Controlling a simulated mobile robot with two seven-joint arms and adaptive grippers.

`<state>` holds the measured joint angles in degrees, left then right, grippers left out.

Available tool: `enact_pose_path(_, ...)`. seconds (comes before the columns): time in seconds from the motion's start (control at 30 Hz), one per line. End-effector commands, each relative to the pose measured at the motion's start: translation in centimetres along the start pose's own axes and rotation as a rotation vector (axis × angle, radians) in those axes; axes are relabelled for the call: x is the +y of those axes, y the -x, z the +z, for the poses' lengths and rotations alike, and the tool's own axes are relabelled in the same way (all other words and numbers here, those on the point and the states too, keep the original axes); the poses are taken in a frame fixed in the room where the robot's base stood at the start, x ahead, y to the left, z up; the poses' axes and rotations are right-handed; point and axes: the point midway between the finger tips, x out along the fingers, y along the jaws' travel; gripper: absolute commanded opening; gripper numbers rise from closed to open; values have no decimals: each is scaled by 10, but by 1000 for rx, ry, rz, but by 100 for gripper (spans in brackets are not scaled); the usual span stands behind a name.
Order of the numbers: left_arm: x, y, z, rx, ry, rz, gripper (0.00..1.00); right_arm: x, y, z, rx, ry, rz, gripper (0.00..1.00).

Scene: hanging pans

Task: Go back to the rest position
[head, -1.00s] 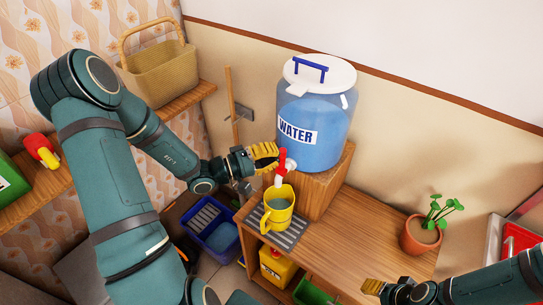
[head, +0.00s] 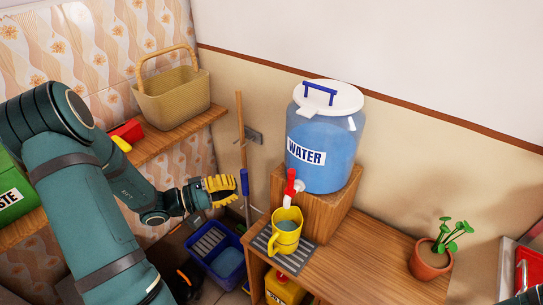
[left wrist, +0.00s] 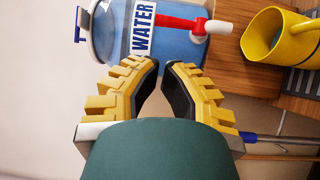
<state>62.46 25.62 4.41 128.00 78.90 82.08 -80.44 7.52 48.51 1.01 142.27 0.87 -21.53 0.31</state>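My left gripper (head: 220,189) is in the air to the left of the water dispenser (head: 322,145) and its red tap (head: 290,184). In the left wrist view the two yellow-padded fingers (left wrist: 160,85) stand apart with nothing between them. A yellow pitcher (head: 285,234) stands upright on a striped drip mat (head: 258,244) under the tap, with water visible inside; the pitcher also shows in the left wrist view (left wrist: 280,38). My left gripper touches neither tap nor pitcher. My right gripper is out of the head view.
The dispenser stands on a wooden block (head: 325,205) on the wooden counter (head: 365,250). A potted plant (head: 431,258) is at the right. A wicker basket (head: 172,97) sits on the left shelf. A blue bucket (head: 222,255) and a broom handle (head: 240,130) are below and behind my left gripper.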

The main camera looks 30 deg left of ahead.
Motion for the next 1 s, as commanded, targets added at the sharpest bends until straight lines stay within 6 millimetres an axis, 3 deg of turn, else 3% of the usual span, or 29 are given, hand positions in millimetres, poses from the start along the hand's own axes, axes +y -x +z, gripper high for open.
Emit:
enact_pose_path(0.23,-2,-2,3,-11,9,-8,0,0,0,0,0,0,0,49)
enact_pose_path(0.37,-25,-20,26,-110,85,-89,0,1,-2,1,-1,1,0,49)
enact_pose_path(0.53,-91,-52,102,-387,247,-386,0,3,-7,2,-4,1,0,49)
enact_pose_path(0.7,-162,-55,177,-627,260,-791,0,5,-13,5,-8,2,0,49)
enact_pose_path(0.83,-205,-50,207,-707,134,-1055,0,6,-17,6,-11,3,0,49)
enact_pose_path(1.0,-245,-63,222,-697,-145,-1240,0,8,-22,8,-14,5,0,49)
